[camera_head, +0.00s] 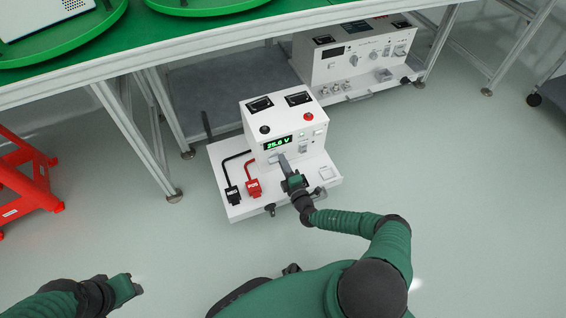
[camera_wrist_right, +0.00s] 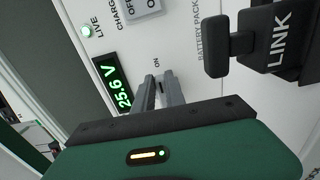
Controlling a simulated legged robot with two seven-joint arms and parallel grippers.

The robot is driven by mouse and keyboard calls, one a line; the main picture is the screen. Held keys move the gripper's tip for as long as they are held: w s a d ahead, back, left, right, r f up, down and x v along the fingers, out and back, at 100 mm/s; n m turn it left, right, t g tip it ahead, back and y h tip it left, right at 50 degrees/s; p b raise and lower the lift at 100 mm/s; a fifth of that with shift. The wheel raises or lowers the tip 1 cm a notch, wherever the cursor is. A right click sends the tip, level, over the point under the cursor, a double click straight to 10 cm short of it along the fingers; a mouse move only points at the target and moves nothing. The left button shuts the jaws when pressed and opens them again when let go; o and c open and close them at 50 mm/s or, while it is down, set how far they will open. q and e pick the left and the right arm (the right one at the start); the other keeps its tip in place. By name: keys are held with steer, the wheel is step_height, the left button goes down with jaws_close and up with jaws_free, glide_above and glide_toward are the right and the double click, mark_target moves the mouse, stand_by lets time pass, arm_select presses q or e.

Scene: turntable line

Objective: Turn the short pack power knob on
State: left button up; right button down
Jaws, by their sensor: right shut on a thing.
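The white pack unit (camera_head: 262,140) stands on a low white base in front of the green-topped bench. Its green display (camera_head: 278,143) is lit, reading 25.6 V in the right wrist view (camera_wrist_right: 113,86). My right gripper (camera_head: 277,159) reaches the unit's front panel below the display. In the right wrist view its two grey fingers (camera_wrist_right: 161,92) are closed around the power knob beside the "ON" label. The knob is almost wholly hidden by the fingers, so its angle cannot be read. My left gripper (camera_head: 125,288) is away at lower left, its fingers unclear.
A black LINK plug (camera_wrist_right: 280,40) sits close to the right gripper. Black NEG (camera_head: 233,194) and red POS (camera_head: 253,187) connectors are on the base's left. A second white unit (camera_head: 345,62) stands behind, under the bench. A red stand (camera_head: 28,175) is at left. The floor in front is clear.

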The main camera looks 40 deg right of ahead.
steer(key=c, duration=1.4)
jaws_free()
steer(key=shift+d+f, duration=0.2)
steer(key=shift+p+v, duration=3.3)
steer(key=shift+v, duration=5.2)
steer(key=shift+a, duration=0.15)
steer(key=shift+w+r, duration=0.1)
